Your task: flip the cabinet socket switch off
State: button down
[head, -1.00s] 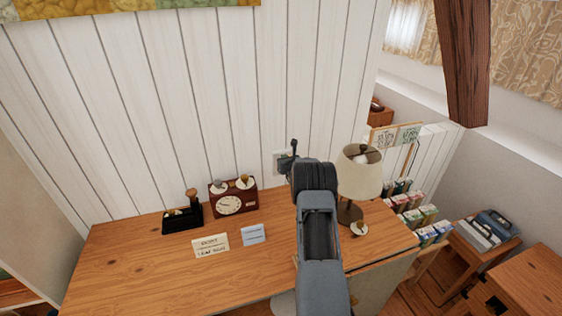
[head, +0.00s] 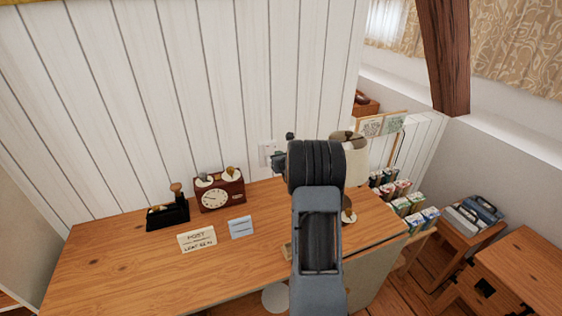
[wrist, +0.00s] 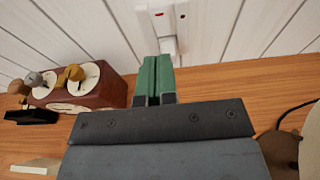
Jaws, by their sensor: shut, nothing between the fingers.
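The white wall socket (head: 267,152) is on the plank wall just above the back edge of the desk, partly hidden by my arm in the head view. In the wrist view, the socket (wrist: 163,20) shows as a white plate with small red marks at the top of the picture, with a white part below it. My gripper (wrist: 155,60) has its green fingers shut and empty, pointing at the wall just below the plate. Whether the fingertips touch it I cannot tell. In the head view my gripper (head: 279,160) is mostly hidden behind my wrist.
On the wooden desk (head: 120,262) stand a red-brown clock box (head: 219,191), a black stamp holder (head: 167,214) and two cards. A lamp (head: 356,170) stands close right of my arm. A dark cable (wrist: 285,117) lies at the right in the wrist view.

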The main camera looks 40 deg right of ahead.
jog(key=shift+r+v, duration=0.25)
jog(key=shift+v, duration=1.05)
jog(key=s+a+f+n+g+y, duration=0.1)
jog(key=s+a+n+g+y, duration=0.35)
jog(key=a+n, duration=0.65)
jog(key=s+a+f+n+g+y, duration=0.1)
jog(key=s+a+n+g+y, duration=0.3)
jog(key=a+n, duration=0.7)
jog(key=s+a+r+n+g+h, duration=0.1)
jog(key=s+a+r+n+h, duration=0.1)
jog(key=s+a+n, duration=0.3)
jog(key=s+a+r+n+g+h, duration=0.1)
jog(key=s+a+r+n, duration=0.4)
jog(key=s+n, duration=0.7)
jog(key=shift+s+h, duration=0.5)
jog(key=shift+h, duration=0.15)
jog(key=shift+r, duration=0.1)
